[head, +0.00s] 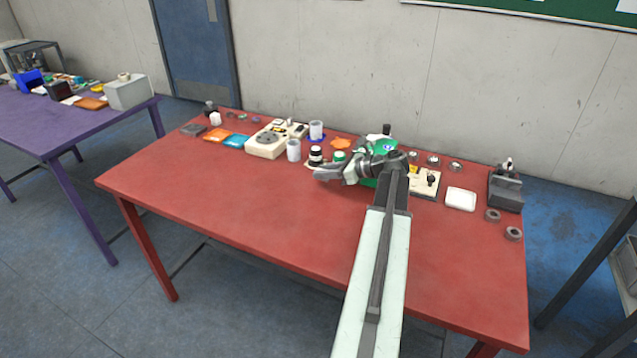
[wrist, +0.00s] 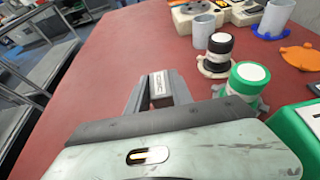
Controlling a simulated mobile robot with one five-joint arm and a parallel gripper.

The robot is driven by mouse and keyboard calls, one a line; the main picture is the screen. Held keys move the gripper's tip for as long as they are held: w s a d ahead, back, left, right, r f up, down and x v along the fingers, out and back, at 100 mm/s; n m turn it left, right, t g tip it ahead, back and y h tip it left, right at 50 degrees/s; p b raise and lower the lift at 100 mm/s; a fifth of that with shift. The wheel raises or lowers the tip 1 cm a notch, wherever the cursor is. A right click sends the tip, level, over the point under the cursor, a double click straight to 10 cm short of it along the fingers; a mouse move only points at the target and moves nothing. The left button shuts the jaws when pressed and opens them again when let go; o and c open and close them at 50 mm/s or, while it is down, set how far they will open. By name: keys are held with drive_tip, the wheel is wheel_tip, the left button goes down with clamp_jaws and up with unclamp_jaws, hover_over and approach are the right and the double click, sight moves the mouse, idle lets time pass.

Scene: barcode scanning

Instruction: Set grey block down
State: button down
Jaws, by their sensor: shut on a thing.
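My gripper (head: 322,175) is above the red table (head: 215,185), left of the green-lidded jar. In the wrist view my gripper (wrist: 158,90) is shut on the grey block (wrist: 158,84), which shows a pale face with dark marks between the two fingers. The block's lower part is hidden by the fingers and the gripper body. In the head view I cannot make out the block. I cannot tell whether it touches the table.
Close to my gripper stand a black jar (head: 315,155), a green-lidded jar (head: 339,157) and a grey cup (head: 293,150). A beige device (head: 265,143) stands behind left. A white tray (head: 461,199) lies right. The table's front left is bare.

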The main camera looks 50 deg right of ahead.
sight(321, 187)
drive_tip(key=f+b, duration=0.2)
drive_tip(key=w+f+b, duration=0.1)
drive_tip(key=f+b, duration=0.1)
drive_tip(key=shift+w+a, duration=0.1)
drive_tip(key=shift+r, duration=0.2)
drive_tip(key=shift+f, duration=0.25)
drive_tip(key=c, duration=1.1)
unclamp_jaws()
drive_tip(key=shift+r, duration=0.1)
drive_tip(key=shift+r, duration=0.15)
drive_tip(key=shift+s+r+p, duration=0.25)
drive_tip(key=shift+p, duration=0.15)
drive_tip(key=p+v, duration=0.4)
drive_tip(key=v, duration=0.6)
drive_tip(key=shift+s+r, duration=0.15)
drive_tip(key=shift+s, duration=0.1)
drive_tip(key=shift+s+d, duration=0.25)
drive_tip(key=shift+s, duration=0.15)
